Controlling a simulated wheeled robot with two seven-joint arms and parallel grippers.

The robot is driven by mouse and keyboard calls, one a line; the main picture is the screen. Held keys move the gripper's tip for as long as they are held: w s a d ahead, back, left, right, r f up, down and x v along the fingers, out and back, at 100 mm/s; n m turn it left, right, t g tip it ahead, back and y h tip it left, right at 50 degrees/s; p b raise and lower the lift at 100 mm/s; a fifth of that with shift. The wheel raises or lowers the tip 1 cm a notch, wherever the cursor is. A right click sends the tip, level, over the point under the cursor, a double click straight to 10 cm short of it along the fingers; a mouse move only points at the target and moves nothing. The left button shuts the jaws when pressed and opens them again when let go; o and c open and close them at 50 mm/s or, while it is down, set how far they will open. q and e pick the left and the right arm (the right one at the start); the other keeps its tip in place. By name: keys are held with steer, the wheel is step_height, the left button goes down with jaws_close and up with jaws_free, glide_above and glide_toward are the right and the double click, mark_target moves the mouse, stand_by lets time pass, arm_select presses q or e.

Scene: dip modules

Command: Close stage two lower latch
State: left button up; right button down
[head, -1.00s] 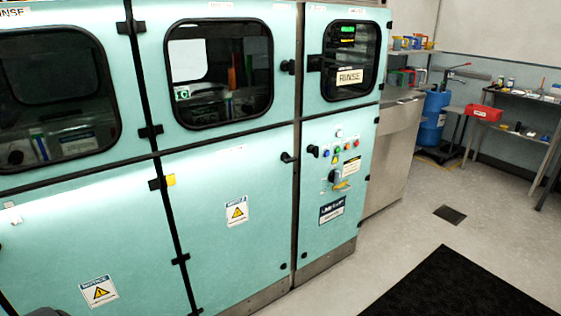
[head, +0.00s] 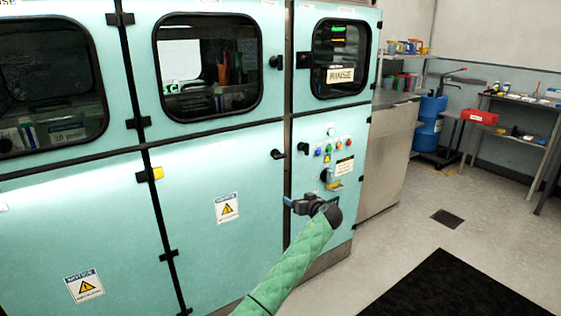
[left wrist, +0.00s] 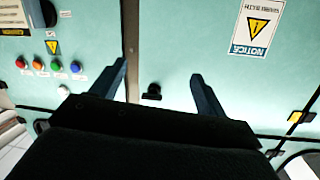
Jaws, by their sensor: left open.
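The lower black latch (head: 277,154) sits at the upper right edge of the teal middle lower door (head: 195,200), beside the dark seam. It also shows in the left wrist view as a small black handle (left wrist: 152,92), lying between the two fingers in the picture. My left gripper (head: 288,202) is open, with nothing between its fingers, below the latch and in front of the seam in the head view. Its blue-grey fingers (left wrist: 159,70) spread to either side of the latch in the wrist view, apparently without touching it. My right gripper is not in view.
A control panel with coloured buttons (head: 328,150) and another black handle (head: 303,148) is just right of the seam. A yellow-tabbed hinge (head: 150,174) is on the door's left edge. The floor in front holds a black mat (head: 450,290).

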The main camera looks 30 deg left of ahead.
mark_target(282, 157)
arm_select(q)
steer(key=w+a+r+n+y+b, duration=0.1)
steer(key=w+a+r+n+y, duration=0.1)
steer(key=w+a+r, duration=0.3)
steer(key=w+a+r+n+y, duration=0.1)
steer(key=a+r, duration=0.1)
steer(key=r, duration=0.4)
steer(key=shift+g, duration=0.4)
steer(key=shift+p+x, duration=0.65)
steer(key=shift+x, duration=3.1)
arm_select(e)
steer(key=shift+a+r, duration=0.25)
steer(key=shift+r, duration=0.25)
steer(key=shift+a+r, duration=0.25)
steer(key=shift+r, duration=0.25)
arm_select(q)
steer(key=shift+w+r, duration=0.1)
steer(key=shift+r, duration=0.05)
steer(key=c, duration=1)
